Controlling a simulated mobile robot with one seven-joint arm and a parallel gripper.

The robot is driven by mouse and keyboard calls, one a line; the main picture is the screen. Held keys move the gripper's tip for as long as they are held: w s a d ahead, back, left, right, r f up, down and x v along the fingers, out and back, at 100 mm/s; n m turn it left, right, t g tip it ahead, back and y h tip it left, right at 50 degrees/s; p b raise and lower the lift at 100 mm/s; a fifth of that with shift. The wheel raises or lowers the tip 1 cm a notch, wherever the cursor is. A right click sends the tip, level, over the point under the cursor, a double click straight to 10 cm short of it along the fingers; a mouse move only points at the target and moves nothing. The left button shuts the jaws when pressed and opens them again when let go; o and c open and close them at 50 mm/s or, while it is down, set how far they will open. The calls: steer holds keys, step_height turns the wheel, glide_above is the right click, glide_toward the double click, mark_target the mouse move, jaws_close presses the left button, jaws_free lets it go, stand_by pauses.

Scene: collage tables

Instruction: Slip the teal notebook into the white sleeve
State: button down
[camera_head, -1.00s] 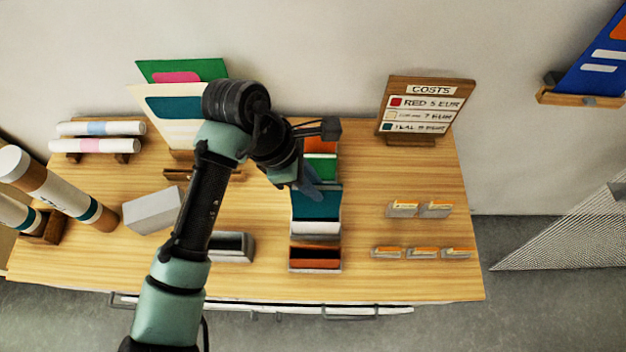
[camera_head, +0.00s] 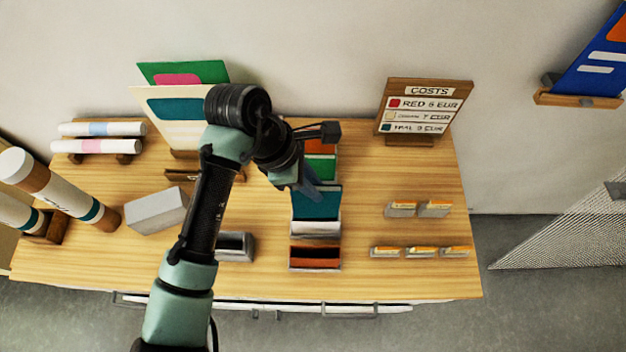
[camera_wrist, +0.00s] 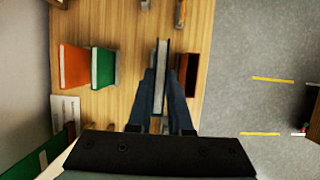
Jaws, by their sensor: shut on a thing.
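The teal notebook (camera_head: 316,205) is upright in the head view, its broad teal face toward the camera. My gripper (camera_head: 312,194) is shut on its upper part. In the wrist view the notebook (camera_wrist: 161,64) shows edge-on as a pale strip between the two dark fingers of my gripper (camera_wrist: 161,88). The white sleeve (camera_head: 315,229) shows directly below the notebook's teal face in the head view. The notebook's lower edge meets the sleeve's rim in the picture; I cannot tell how far it is inside. The sleeve is mostly hidden in the wrist view.
A red-brown sleeve (camera_head: 315,258) stands just in front of the white one. Behind are a green notebook (camera_head: 320,168) and an orange one (camera_head: 320,146). A costs sign (camera_head: 424,106) and small card holders (camera_head: 401,210) stand right. A grey block (camera_head: 157,210) lies left.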

mark_target(313, 210)
steer(key=shift+f, duration=0.15)
steer(key=shift+f+b, duration=1.35)
steer(key=shift+f, duration=1.6)
steer(key=shift+f+b, duration=1.3)
steer(key=shift+f, duration=1.4)
steer(key=c, duration=0.8)
jaws_free()
steer(key=shift+o, duration=0.2)
